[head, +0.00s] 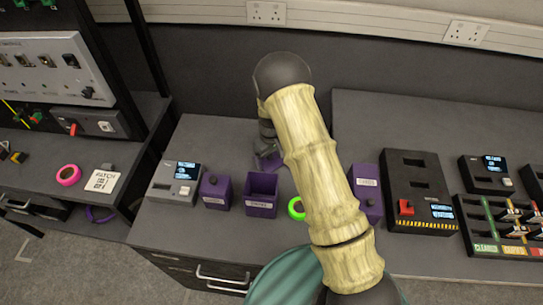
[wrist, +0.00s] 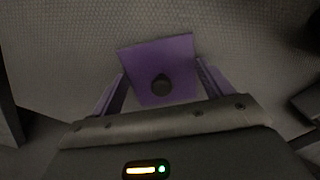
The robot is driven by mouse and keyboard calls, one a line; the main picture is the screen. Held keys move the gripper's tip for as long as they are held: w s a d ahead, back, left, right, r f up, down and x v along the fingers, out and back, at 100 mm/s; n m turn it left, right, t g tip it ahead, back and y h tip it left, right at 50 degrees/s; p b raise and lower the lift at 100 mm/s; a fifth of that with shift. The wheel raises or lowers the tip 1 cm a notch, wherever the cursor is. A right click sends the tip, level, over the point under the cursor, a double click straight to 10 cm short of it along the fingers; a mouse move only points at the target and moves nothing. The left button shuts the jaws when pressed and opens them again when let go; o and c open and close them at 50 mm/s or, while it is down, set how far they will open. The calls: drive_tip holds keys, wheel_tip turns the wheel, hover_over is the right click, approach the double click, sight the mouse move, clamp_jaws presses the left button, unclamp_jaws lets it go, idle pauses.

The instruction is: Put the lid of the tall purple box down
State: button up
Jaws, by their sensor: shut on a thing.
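My gripper (head: 266,158) is over the back of the middle desk, behind an open purple box (head: 262,207). In the wrist view my gripper (wrist: 160,88) is shut on a square purple lid (wrist: 180,58) with a round black knob, one finger at each side. The lid is slightly turned between the fingers. Grey desk surface shows around it; I cannot tell the gap below the lid. The open box stands upright, its dark inside showing. A second purple box (head: 215,195), with a knobbed lid on, stands left of it.
A grey device with a screen (head: 175,183) stands at the left. A green ring (head: 296,208) and another purple item (head: 367,180) are partly hidden by my arm. A black device with a red switch (head: 418,192) is at the right. The desk's back left is clear.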

sight(271, 157)
drive_tip(key=shift+f, duration=0.15)
drive_tip(key=o, duration=0.9)
drive_tip(key=shift+o, duration=0.2)
wheel_tip(271, 157, up, 12)
drive_tip(key=b, duration=0.1)
drive_tip(key=shift+r, duration=0.2)
drive_tip(key=s+d+r+m+t, duration=0.1)
drive_tip(key=s+d+r+m, duration=0.2)
drive_tip(key=s, duration=0.8)
drive_tip(key=s+d+r+m+t, duration=0.1)
drive_tip(key=s+d+r+m, duration=0.2)
drive_tip(key=s+d+r, duration=0.4)
drive_tip(key=s+d, duration=0.1)
drive_tip(key=s, duration=0.3)
drive_tip(key=shift+s+d+r+m+t, duration=0.2)
drive_tip(key=shift+s+d+m+t, duration=0.1)
drive_tip(key=shift+m, duration=0.1)
